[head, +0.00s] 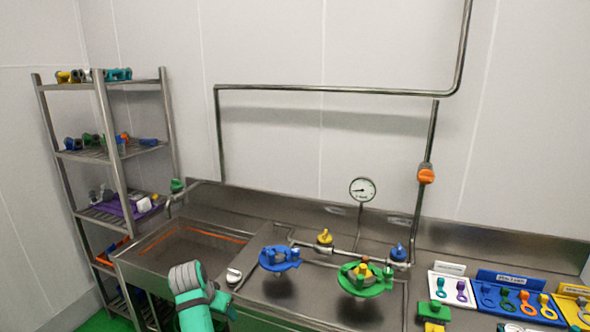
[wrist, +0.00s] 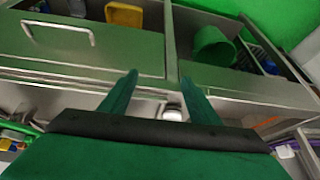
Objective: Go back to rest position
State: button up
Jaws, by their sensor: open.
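My gripper (wrist: 158,76) shows in the wrist view with its two green fingers spread apart and nothing between them. Beyond the fingers are a steel edge and a small white-topped round object (wrist: 172,113), which appears apart from them. In the head view part of my teal and grey arm (head: 192,300) rises at the bottom, in front of the sink and counter. The fingers cannot be made out there.
A steel sink (head: 150,258) lies left of the counter, with a shelf rack (head: 105,155) beyond it. The counter carries a blue valve (head: 280,258), a green valve (head: 365,280) and pipes with a gauge (head: 362,189). Coloured trays (head: 487,307) stand at right.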

jog(key=s+d+f+n+t+y, duration=0.1)
jog(key=s+d+f, duration=0.25)
jog(key=f, duration=0.45)
jog(key=s+d+f+t, duration=0.1)
jog(key=s+d+f, duration=0.1)
jog(key=s+f, duration=0.4)
jog(key=s+d+f+n+t+y, duration=0.1)
jog(key=s+d+f, duration=0.25)
jog(key=f, duration=0.55)
jog(key=s+d+f+t, duration=0.1)
jog(key=s+d+f, duration=0.25)
jog(key=s, duration=0.65)
jog(key=s+d+r+t, duration=0.2)
jog(key=s+d, duration=0.1)
jog(key=s, duration=0.6)
jog(key=s+d+r+t, duration=0.1)
jog(key=s+d+r, duration=0.2)
jog(key=s, duration=0.5)
jog(key=s+d+r+n+t+h, duration=0.1)
jog(key=s+d+r+t, duration=0.2)
jog(key=s+r, duration=1.2)
jog(key=shift+d+r, duration=0.5)
jog(key=shift+r, duration=0.3)
